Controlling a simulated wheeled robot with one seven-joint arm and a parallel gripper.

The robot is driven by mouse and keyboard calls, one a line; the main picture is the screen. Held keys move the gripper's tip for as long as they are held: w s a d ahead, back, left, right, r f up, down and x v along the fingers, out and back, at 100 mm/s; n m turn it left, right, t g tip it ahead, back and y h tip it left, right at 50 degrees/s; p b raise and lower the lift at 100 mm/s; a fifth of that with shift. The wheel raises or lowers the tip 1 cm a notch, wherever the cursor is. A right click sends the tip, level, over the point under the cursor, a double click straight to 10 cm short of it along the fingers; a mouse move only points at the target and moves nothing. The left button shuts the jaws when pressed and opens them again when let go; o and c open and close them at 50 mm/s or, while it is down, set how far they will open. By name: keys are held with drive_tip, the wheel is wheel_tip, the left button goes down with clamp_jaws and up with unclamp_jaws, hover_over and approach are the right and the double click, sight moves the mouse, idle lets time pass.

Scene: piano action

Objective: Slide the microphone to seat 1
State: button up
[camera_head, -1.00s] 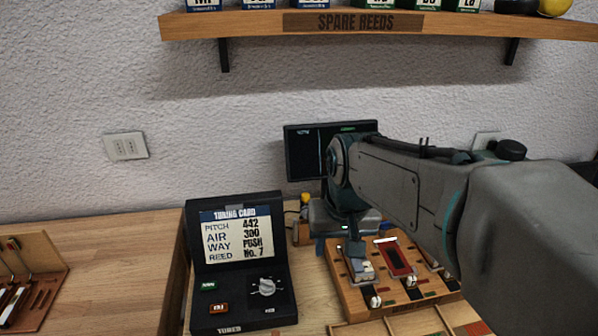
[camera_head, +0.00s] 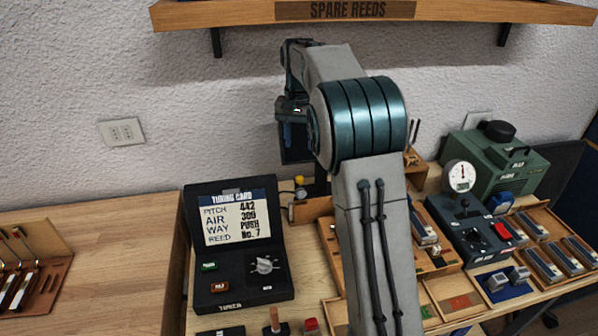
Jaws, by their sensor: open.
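I cannot make out the microphone for certain. A small yellow-topped piece (camera_head: 299,182) with a thin cable stands on the bench behind the tuning box, left of my arm; it is too small to identify. No seat marked 1 is readable. My arm hides the middle of the bench and part of the wooden reed board (camera_head: 325,235).
The tuning box (camera_head: 232,290) with its card stands left of my arm. To the right are a black gauge unit (camera_head: 468,235), a green machine (camera_head: 490,165) and a wooden tray (camera_head: 560,228) of reed blocks. The spare reeds shelf (camera_head: 450,12) overhangs above. The left bench is partly clear.

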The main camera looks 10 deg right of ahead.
sight(300, 177)
wheel_tip(300, 177, down, 11)
drive_tip(key=shift+f+p, duration=0.15)
drive_tip(key=shift+p, duration=0.25)
drive_tip(key=shift+d, duration=0.1)
clamp_jaws()
